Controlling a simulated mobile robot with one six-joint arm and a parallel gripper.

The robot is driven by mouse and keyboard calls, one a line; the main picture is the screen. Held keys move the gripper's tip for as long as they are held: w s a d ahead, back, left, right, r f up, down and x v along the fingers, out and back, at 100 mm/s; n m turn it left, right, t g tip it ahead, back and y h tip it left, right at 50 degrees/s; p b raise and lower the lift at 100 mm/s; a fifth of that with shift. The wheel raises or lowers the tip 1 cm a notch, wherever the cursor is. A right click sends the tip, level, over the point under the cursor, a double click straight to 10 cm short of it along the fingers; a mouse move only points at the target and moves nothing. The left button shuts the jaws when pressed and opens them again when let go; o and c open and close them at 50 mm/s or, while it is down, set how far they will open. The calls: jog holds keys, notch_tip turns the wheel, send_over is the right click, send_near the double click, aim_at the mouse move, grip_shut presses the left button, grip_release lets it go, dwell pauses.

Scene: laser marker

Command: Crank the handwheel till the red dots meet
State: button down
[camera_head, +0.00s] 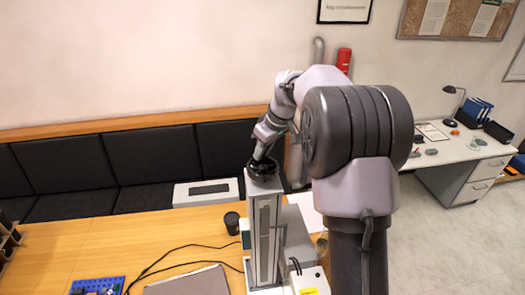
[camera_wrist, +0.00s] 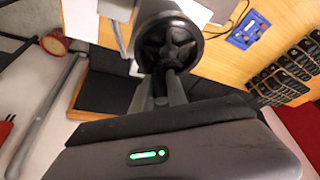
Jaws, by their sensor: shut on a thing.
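The laser marker (camera_head: 264,240) is a tall grey column standing on the wooden table. Its black handwheel (camera_head: 262,170) sits on top of the column and also shows in the wrist view (camera_wrist: 168,42), with spokes inside a round rim. My gripper (camera_head: 264,154) reaches down to the handwheel from above. In the wrist view my gripper's two fingers (camera_wrist: 168,76) are close together at the near side of the wheel, shut on its crank handle, which is mostly hidden between them. I cannot see any red dots in either view.
A black cup (camera_head: 231,222), cables and a flat grey panel (camera_head: 188,283) lie left of the column. A dark padded bench (camera_head: 66,168) runs along the wall. A white desk (camera_head: 455,153) stands at the right.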

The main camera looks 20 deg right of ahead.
aim_at(275, 162)
jog(key=m+b, duration=0.1)
jog(key=m+h+b, duration=0.1)
jog(key=m+b, duration=0.1)
jog(key=m, duration=0.1)
jog(key=shift+s+d+f+t, duration=0.15)
jog(key=shift+s+d+t, duration=0.15)
jog(key=shift+d, duration=0.1)
jog(key=m, duration=0.1)
jog(key=m+h+b, duration=0.1)
jog(key=m, duration=0.1)
jog(key=m+h+b, duration=0.1)
jog(key=shift+s+d+m, duration=0.4)
jog(key=m+h, duration=0.1)
jog(key=m, duration=0.1)
jog(key=s+m+g+b, duration=0.1)
jog(key=m, duration=0.1)
jog(key=shift+d+h, duration=0.15)
jog(key=shift+h, duration=0.25)
jog(key=shift+s+m+g+h, duration=0.2)
jog(key=shift+s+m+g, duration=0.05)
jog(key=shift+m, duration=0.5)
jog(key=shift+s+m+g+h, duration=0.2)
jog(key=shift+m+g, duration=0.05)
jog(key=shift+m, duration=0.5)
jog(key=c, duration=1.3)
grip_release()
jog(key=shift+s, duration=0.1)
